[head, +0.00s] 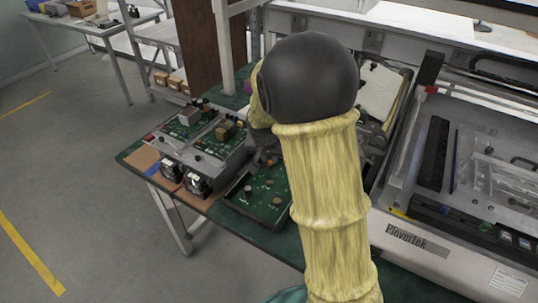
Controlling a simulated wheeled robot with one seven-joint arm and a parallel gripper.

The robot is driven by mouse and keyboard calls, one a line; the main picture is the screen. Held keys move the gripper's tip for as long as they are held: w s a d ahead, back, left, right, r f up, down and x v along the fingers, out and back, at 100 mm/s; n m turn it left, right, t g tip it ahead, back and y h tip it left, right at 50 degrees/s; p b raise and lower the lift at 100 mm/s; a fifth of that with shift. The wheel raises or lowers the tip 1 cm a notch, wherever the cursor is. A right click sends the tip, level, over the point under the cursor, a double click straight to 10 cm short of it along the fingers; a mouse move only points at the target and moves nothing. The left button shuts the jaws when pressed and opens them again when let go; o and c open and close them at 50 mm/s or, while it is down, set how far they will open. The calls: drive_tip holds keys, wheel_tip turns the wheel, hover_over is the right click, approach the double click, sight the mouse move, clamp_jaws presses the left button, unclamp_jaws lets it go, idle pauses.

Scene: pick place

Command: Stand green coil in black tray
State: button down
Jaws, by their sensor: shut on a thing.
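My arm, in a yellow sleeve with a dark rounded joint, fills the middle of the head view and bends down behind itself. My gripper is hidden behind the arm; only a small dark part shows near its lower left side, and I cannot tell what it is. The green coil cannot be made out. A shallow black-rimmed tray (231,204) lies at the bench's front edge, left of my arm. It has a green board-like floor with small round parts on it, and its right end is close to the sleeve.
A grey rack with circuit boards (212,146) stands left of the tray on the green-topped bench. A large machine (412,237) stands on the right. An open book or pad (380,92) lies behind my arm. Open floor is at the left.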

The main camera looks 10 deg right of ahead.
sight(269, 163)
drive_tip(key=shift+w+f+b, duration=0.1)
drive_tip(key=shift+f+b, duration=1.35)
drive_tip(key=shift+f, duration=0.5)
drive_tip(key=shift+d+f+b, duration=0.1)
drive_tip(key=shift+f+b, duration=0.4)
drive_tip(key=shift+f, duration=0.15)
drive_tip(key=shift+f+b, duration=0.5)
drive_tip(key=shift+f, duration=0.2)
drive_tip(key=shift+a, duration=0.2)
drive_tip(key=shift+d, duration=0.2)
drive_tip(key=shift+a+f+b, duration=0.15)
drive_tip(key=shift+f+b, duration=0.3)
drive_tip(key=shift+f, duration=0.15)
drive_tip(key=c, duration=1.3)
unclamp_jaws()
drive_tip(key=c, duration=0.3)
